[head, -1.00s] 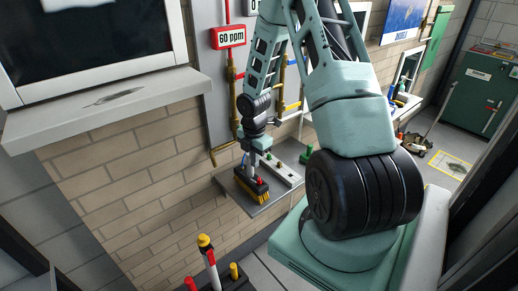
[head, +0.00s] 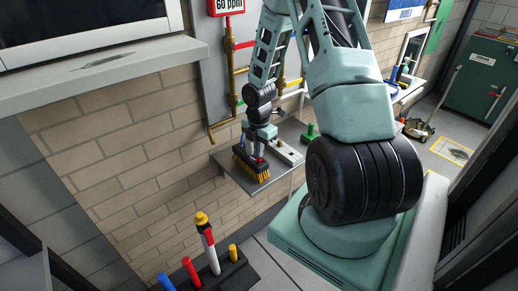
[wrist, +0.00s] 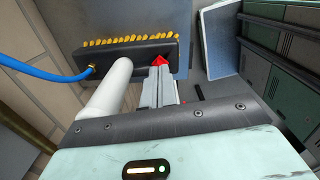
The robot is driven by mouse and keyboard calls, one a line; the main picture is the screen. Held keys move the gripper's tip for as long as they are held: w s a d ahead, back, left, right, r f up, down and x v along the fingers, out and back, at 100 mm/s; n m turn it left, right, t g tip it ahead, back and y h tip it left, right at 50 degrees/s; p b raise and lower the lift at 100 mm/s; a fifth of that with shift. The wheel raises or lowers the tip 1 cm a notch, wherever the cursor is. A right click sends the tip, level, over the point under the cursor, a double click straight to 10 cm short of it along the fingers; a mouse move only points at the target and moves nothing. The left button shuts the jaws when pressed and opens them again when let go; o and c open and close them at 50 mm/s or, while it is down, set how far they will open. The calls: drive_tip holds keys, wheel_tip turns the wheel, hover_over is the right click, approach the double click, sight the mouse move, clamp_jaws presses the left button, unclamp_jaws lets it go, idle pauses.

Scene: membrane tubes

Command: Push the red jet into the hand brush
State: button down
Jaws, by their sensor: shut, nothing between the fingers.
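The hand brush (head: 243,162) has a black body and yellow bristles and lies on a grey shelf. In the wrist view the brush (wrist: 125,52) has a blue hose at its left end and a thick white handle (wrist: 108,88) slanting toward the camera. The red jet (wrist: 160,59) shows as a small red tip at the brush body, right of the handle; the fingers cover part of it. My gripper (wrist: 158,72) is shut and empty, its fingertips at the red jet. I cannot tell whether they touch or how deep the jet sits. In the head view my gripper (head: 259,151) is just above the brush.
The grey shelf (head: 282,175) has a pale block (head: 289,152) and a green part (head: 310,132) to the right of the brush. Brass pipes (head: 231,95) run on the wall behind. A rack with coloured rods (head: 210,250) stands in the foreground.

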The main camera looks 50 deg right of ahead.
drive_tip(key=shift+f, duration=0.3)
idle(0.4)
drive_tip(key=shift+r, duration=0.15)
wheel_tip(320, 180, up, 3)
drive_tip(key=p, duration=0.3)
wheel_tip(320, 180, up, 17)
idle(0.4)
